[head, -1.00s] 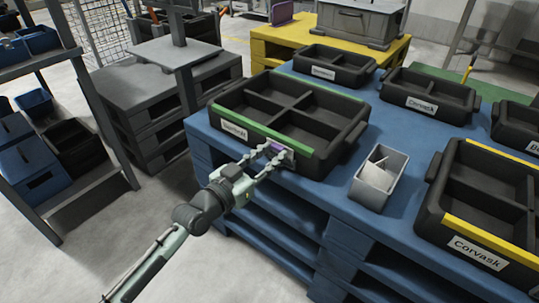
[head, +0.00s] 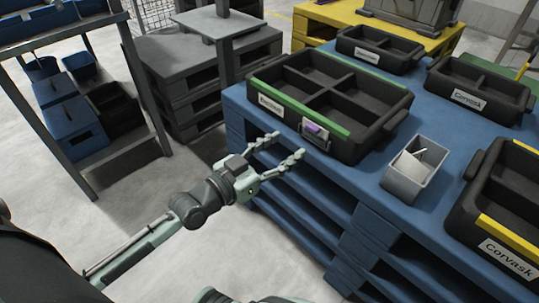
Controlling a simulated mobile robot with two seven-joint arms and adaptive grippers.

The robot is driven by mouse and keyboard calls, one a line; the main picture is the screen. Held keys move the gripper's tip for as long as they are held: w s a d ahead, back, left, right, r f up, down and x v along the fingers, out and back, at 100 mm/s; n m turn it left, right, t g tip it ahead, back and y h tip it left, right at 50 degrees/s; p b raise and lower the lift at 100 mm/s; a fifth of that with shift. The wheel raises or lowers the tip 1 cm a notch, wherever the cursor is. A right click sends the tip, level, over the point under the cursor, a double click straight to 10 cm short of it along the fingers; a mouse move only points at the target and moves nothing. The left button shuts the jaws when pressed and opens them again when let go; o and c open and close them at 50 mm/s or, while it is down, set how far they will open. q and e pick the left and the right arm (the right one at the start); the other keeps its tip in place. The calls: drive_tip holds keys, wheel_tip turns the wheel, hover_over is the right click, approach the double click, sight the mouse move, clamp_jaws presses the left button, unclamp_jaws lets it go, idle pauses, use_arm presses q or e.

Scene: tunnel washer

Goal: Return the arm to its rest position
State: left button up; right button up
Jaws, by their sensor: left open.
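My left gripper (head: 289,146) is open, with its two fingers spread and nothing between them. It hangs in front of the blue pallet stack, just left of and below the black bin with green edges (head: 366,139), apart from it. The bin has a white label at its left front, and a small purple piece (head: 313,129) sits in a holder on its front wall. My left arm reaches in from the lower left. My right gripper does not show.
The blue pallet stack (head: 262,112) carries several black bins and a grey box (head: 415,170) with a pale card in it. A yellow-edged bin (head: 502,215) stands at the right. A dark shelf with blue bins (head: 72,134) stands at left. The floor between is clear.

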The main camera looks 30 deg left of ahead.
use_arm(q)
drive_tip(key=shift+v, duration=2.3)
drive_tip(key=s+a+f+g+y+p, duration=0.15)
drive_tip(key=f+g, duration=0.25)
drive_tip(key=f, duration=0.4)
drive_tip(key=s+f+g+y+p, duration=0.1)
drive_tip(key=s+f+g+y, duration=0.15)
drive_tip(key=f, duration=0.55)
drive_tip(key=s+a+f+n+g+y, duration=0.1)
drive_tip(key=s+a+f+g, duration=0.1)
drive_tip(key=s, duration=0.3)
drive_tip(key=s+a+f+n+g+y+p, duration=0.1)
drive_tip(key=s+a+f+g+y, duration=0.1)
drive_tip(key=s+f+g, duration=0.3)
drive_tip(key=shift+s+a, duration=0.2)
drive_tip(key=shift+a, duration=0.1)
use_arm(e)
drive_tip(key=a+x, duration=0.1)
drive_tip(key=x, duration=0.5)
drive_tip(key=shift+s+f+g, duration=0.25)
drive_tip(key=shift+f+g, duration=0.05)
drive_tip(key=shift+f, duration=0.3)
use_arm(q)
drive_tip(key=shift+f, duration=0.1)
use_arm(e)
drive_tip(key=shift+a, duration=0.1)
